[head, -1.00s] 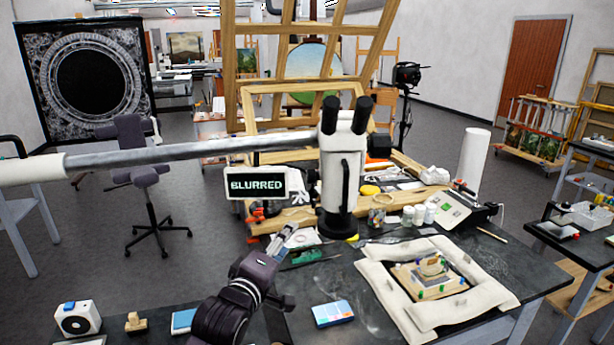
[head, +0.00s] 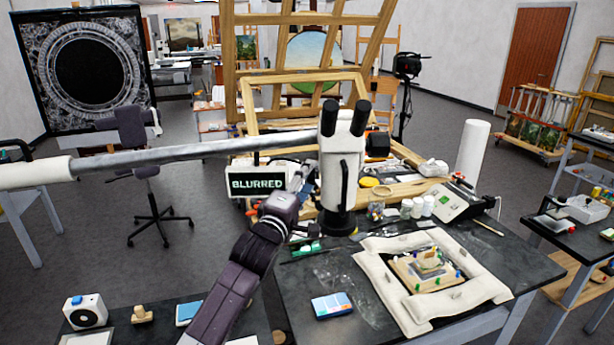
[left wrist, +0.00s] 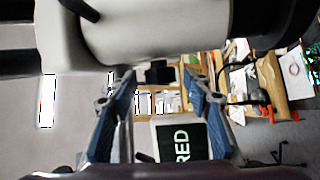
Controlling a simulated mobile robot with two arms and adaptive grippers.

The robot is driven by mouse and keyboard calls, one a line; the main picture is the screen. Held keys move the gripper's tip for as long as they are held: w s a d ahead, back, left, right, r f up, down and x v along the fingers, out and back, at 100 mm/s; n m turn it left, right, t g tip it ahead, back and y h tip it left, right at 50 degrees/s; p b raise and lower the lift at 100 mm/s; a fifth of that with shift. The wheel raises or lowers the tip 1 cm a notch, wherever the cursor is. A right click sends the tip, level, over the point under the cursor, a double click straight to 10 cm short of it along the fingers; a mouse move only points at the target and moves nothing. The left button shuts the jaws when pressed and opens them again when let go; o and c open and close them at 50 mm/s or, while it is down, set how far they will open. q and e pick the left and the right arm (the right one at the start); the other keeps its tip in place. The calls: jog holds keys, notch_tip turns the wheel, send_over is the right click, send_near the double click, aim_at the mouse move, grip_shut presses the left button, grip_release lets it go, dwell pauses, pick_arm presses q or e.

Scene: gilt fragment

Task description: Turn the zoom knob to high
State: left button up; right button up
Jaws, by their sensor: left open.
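The white microscope (head: 341,165) with two black eyepieces stands at the middle of the bench, on a long boom. Its pale body (left wrist: 150,30) fills the top of the left wrist view. The display (head: 258,183) to its left reads BLURRED; part of it shows in the left wrist view (left wrist: 183,142). My left gripper (head: 303,178) is raised close to the left side of the microscope. In the left wrist view its blue fingers (left wrist: 158,76) are apart, with nothing held. I cannot make out the zoom knob for certain. My right gripper is not in view.
A padded white frame (head: 377,285) holds a gilt piece on the bench at the right. The boom (head: 190,153) crosses behind my left arm. Jars (head: 417,207), a box with a screen (head: 455,200) and a blue-and-white packet (head: 332,305) also stand or lie on the bench.

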pick_arm(q)
jog(key=shift+w, duration=0.15)
jog(key=c, duration=1.1)
jog(key=m+t+h+b, duration=0.2)
jog(key=b, duration=0.9)
jog(key=f+m+t+h+b, duration=0.1)
jog(key=m+t+h+b, duration=0.1)
jog(key=b, duration=0.8)
jog(key=shift+w+f+m+h+b, duration=0.2)
jog(key=shift+m+h+b, duration=0.2)
jog(key=shift+h, duration=0.1)
jog(key=shift+t, duration=0.3)
jog(key=o, duration=1.1)
